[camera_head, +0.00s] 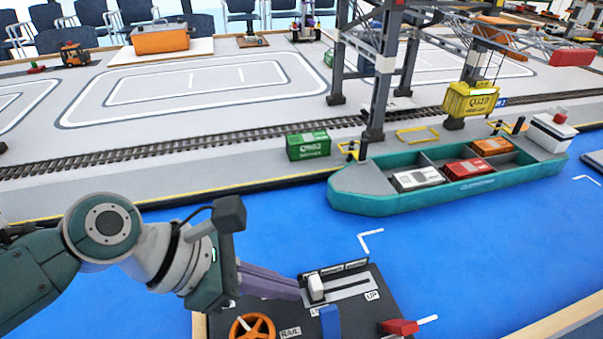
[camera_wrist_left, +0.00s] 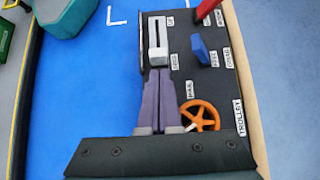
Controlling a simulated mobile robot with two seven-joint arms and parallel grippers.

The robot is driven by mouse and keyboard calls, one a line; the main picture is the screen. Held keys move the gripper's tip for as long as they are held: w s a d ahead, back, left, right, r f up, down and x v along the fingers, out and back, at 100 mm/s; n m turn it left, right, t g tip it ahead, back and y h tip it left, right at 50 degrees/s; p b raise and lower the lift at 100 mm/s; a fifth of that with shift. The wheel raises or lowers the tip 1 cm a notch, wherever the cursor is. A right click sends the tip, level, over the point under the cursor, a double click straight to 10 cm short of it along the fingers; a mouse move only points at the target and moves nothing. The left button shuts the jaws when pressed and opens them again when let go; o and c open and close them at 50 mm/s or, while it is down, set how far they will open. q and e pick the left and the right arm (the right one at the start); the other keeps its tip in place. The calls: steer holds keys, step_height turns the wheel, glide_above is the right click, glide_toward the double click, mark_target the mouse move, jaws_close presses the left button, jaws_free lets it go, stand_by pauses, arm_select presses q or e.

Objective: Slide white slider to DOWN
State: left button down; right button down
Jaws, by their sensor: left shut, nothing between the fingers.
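The white slider (camera_head: 316,287) stands upright in a dark slot on the black control panel (camera_head: 352,318). It is at the slot's left end, away from the UP label at the right end. In the left wrist view the slider (camera_wrist_left: 158,56) is at the slot end nearest my fingers, beside the DOWN label. My left gripper (camera_head: 298,290) is shut and empty, its purple-grey fingers just left of the slider. In the wrist view its fingertips (camera_wrist_left: 157,86) are close to the slider; whether they touch is unclear. My right gripper is not in view.
The panel also has an orange wheel (camera_head: 252,327), a blue lever (camera_head: 330,322) and a red lever (camera_head: 400,327). Beyond the blue water lies a teal ship (camera_head: 380,199) with containers. A gantry crane (camera_head: 383,70) holds a yellow container (camera_head: 470,100).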

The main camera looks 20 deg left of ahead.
arm_select(q)
steer(key=shift+w+d, duration=0.25)
steer(key=shift+d, duration=0.15)
